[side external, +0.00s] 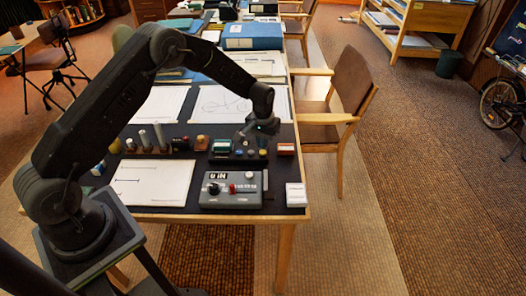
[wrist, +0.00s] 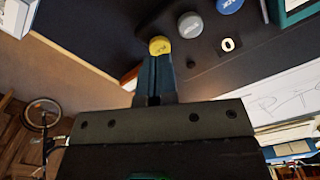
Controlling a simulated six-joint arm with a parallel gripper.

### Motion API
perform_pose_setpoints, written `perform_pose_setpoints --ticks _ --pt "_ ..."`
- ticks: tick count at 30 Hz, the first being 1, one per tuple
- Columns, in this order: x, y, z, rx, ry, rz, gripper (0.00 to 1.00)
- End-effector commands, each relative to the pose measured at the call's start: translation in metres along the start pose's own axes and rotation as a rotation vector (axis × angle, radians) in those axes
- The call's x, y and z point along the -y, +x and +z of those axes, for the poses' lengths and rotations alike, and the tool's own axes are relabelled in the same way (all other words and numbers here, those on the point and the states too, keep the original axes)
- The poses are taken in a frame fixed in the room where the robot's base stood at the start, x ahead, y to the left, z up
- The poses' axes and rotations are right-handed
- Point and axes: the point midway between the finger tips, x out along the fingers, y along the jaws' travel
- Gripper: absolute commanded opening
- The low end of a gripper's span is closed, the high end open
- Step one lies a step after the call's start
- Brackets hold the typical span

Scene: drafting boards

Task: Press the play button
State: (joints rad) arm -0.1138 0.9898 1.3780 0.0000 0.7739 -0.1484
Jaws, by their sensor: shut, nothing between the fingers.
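A dark button panel (side external: 232,158) lies on the black desk mat. It carries a row of small round caps. In the wrist view I see a yellow cap (wrist: 160,45), a grey cap (wrist: 189,25) and a blue cap (wrist: 229,5). The caps bear lettering too small to read surely, so I cannot tell which is play. My gripper (wrist: 157,62) is shut and empty, its fingertips right by the yellow cap, overlapping its lower edge in the picture. I cannot tell whether they touch. In the side view my gripper (side external: 248,138) is above the panel's right part.
A grey control box (side external: 231,203) with a knob and red slider stands nearer the desk's front edge. A white box (side external: 296,194) is to its right. Several small cylinders stand left of the panel. Drawing sheets (side external: 226,101) lie behind. A wooden chair (side external: 347,91) stands to the right.

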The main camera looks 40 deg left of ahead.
Motion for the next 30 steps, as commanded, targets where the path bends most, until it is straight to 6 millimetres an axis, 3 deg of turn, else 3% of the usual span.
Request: perform_pose_setpoints --ticks 20,30 --pt "0.0 0.026 0.0 0.0 0.0 0.0 0.0" --pt "0.0 0.012 -0.001 -0.002 0.0 0.0 0.0"
